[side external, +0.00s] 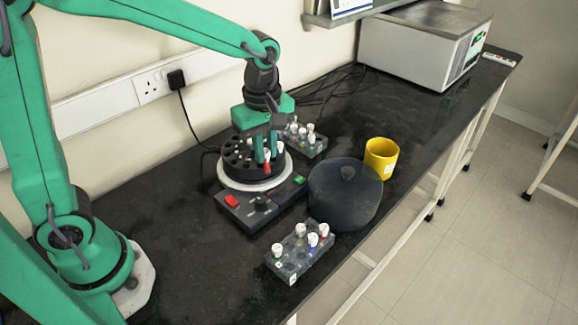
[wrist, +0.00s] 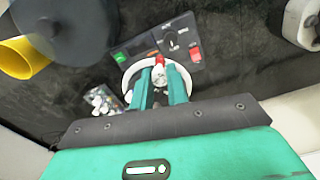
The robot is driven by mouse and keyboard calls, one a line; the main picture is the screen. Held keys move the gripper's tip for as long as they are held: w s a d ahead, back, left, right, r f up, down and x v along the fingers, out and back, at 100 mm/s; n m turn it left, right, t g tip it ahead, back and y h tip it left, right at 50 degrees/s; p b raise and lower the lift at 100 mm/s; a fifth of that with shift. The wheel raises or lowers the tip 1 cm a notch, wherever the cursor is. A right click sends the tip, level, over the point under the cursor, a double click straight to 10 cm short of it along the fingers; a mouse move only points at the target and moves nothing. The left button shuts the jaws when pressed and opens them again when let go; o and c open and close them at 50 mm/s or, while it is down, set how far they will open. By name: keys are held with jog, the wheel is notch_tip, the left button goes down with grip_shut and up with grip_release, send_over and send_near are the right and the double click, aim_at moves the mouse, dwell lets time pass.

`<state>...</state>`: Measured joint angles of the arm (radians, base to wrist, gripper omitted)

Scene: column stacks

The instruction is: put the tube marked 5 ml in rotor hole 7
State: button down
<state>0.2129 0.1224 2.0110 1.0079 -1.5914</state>
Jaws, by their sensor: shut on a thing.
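My gripper (side external: 267,157) points down over the black rotor (side external: 235,160) of the small centrifuge. Its green fingers are shut on a white-capped tube with red on it (side external: 267,168). The tube also shows between the fingertips in the wrist view (wrist: 158,74). It is at the rotor's front right side; I cannot tell whether its lower end is inside a hole. Dark open holes show on the left part of the rotor. The hole numbers and the tube's volume marking are too small to read. The fingers hide part of the rotor.
A front rack (side external: 291,268) holds several white-capped tubes. Another rack (side external: 317,151) with tubes stands behind the rotor. A large dark lid (side external: 340,200) and a yellow cup (side external: 381,160) lie to the right. The control panel (side external: 262,207) is in front. The bench is clear at front left.

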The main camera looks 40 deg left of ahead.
jog(key=w+a+n, duration=0.2)
jog(key=a+n, duration=0.2)
jog(key=a, duration=1.4)
jog(key=shift+w+r, duration=0.25)
jog(key=shift+w, duration=0.1)
jog(key=shift+f, duration=0.15)
jog(key=shift+f, duration=1.8)
jog(key=shift+f, duration=1.9)
dwell(0.4)
jog(key=c, duration=1)
grip_release()
jog(key=shift+o, duration=0.2)
